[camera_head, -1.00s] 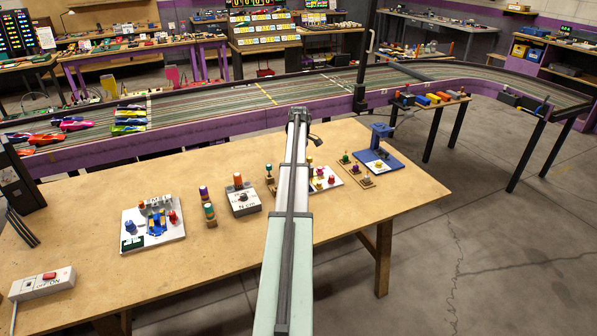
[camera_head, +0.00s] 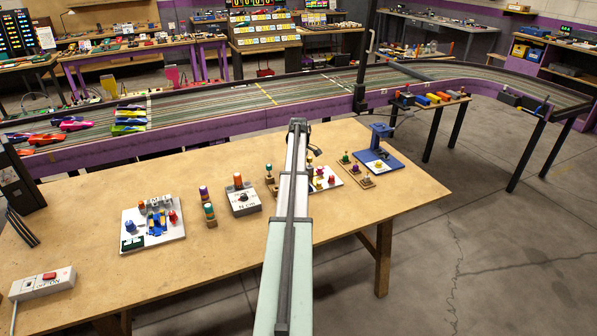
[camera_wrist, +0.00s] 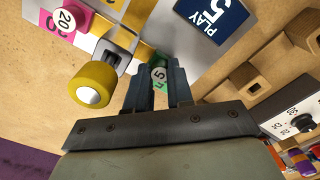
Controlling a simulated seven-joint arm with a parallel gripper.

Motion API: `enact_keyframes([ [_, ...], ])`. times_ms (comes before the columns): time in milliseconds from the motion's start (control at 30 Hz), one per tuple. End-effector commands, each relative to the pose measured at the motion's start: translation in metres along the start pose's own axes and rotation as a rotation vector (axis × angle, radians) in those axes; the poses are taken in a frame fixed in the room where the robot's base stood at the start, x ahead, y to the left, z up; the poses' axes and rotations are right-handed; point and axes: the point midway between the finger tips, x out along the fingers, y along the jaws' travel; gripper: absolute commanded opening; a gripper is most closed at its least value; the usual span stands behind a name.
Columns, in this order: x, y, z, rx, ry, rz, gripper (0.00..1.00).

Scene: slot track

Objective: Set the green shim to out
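In the wrist view, a green shim (camera_wrist: 160,72) with a white disc marked 5 shows between the two dark fingers of my gripper (camera_wrist: 160,82). A green label with a 5 shows just below it, between the fingers. The fingers stand close on either side of the green piece. I cannot tell whether they touch it. In the head view, my own arm covers the gripper and the green shim.
In the wrist view, a yellow knob (camera_wrist: 92,85) stands left of the fingers and a pink piece marked 20 (camera_wrist: 66,18) lies beyond it. A blue PLAY plate (camera_wrist: 211,17) is at upper right, with wooden blocks (camera_wrist: 246,75) on the right.

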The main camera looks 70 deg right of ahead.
Motion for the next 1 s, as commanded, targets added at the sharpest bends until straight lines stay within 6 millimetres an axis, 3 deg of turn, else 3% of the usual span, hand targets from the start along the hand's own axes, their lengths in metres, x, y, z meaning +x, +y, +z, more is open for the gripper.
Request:
enact_keyframes([
  [100,0.0,0.0,0.0,0.0,0.0,0.0,0.0],
  [533,0.0,-0.002,-0.001,0.0,0.0,0.0,0.0],
  [800,0.0,-0.029,-0.027,-0.002,0.0,0.0,0.0],
  [1000,0.0,-0.032,-0.033,0.0,0.002,-0.001,0.0],
])
